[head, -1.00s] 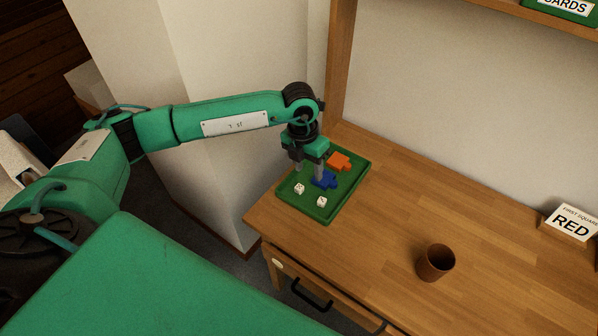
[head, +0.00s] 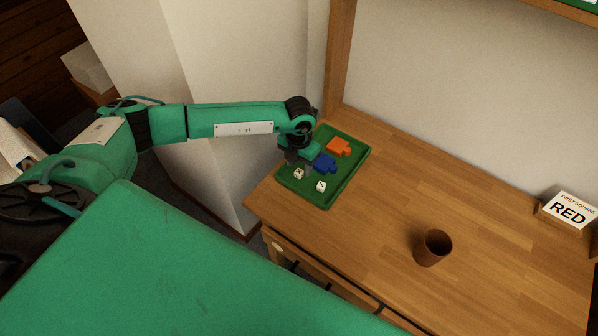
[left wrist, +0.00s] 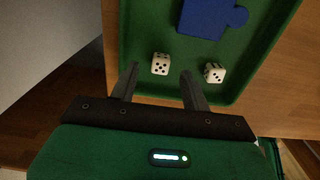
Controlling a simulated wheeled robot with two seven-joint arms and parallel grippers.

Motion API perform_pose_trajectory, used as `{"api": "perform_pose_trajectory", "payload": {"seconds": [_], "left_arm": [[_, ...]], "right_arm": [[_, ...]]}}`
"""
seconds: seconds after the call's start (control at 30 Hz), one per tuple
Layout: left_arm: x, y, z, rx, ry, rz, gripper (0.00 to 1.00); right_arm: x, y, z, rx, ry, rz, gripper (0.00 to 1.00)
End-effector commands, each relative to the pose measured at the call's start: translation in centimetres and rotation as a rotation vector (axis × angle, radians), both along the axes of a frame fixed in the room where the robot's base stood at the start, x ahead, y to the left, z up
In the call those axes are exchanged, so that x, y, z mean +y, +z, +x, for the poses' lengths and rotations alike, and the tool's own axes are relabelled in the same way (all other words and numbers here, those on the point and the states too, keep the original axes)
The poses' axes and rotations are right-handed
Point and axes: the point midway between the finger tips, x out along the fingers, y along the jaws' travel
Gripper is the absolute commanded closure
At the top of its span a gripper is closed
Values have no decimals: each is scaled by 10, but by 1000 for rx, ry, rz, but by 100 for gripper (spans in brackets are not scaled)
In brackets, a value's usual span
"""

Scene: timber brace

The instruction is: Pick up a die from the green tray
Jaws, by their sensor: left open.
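The green tray (head: 327,200) lies at the left end of the wooden desk. Two white dice lie in its near part: a left die (head: 298,174) and a right die (head: 321,186). My left gripper (head: 299,168) is open and empty over the tray, by the left die. In the left wrist view, the left die (left wrist: 160,64) lies just beyond and between the open fingertips (left wrist: 158,72). The right die (left wrist: 214,72) is just outside the right finger. I cannot tell the fingertips' exact height above the tray. My right gripper is not in view.
A blue piece (head: 325,163) and an orange piece (head: 340,147) lie in the tray behind the dice. The desk between tray and cup is clear.

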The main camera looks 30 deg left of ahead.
Motion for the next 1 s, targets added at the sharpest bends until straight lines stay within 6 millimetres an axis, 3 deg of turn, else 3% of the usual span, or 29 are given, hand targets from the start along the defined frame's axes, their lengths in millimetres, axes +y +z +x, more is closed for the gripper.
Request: {"api": "perform_pose_trajectory", "payload": {"seconds": [0.2, 0.47, 0.7, 1.0], "left_arm": [[-1, -26, 0, 2, 0, -1, 53], [-1, -28, 0, 0, -1, -1, 53], [0, -28, 0, 0, -1, -1, 100], [0, -27, 0, 0, 0, -1, 100]], "right_arm": [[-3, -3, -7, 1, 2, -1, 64], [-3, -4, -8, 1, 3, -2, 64], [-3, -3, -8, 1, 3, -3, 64], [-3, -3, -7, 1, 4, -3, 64]]}}
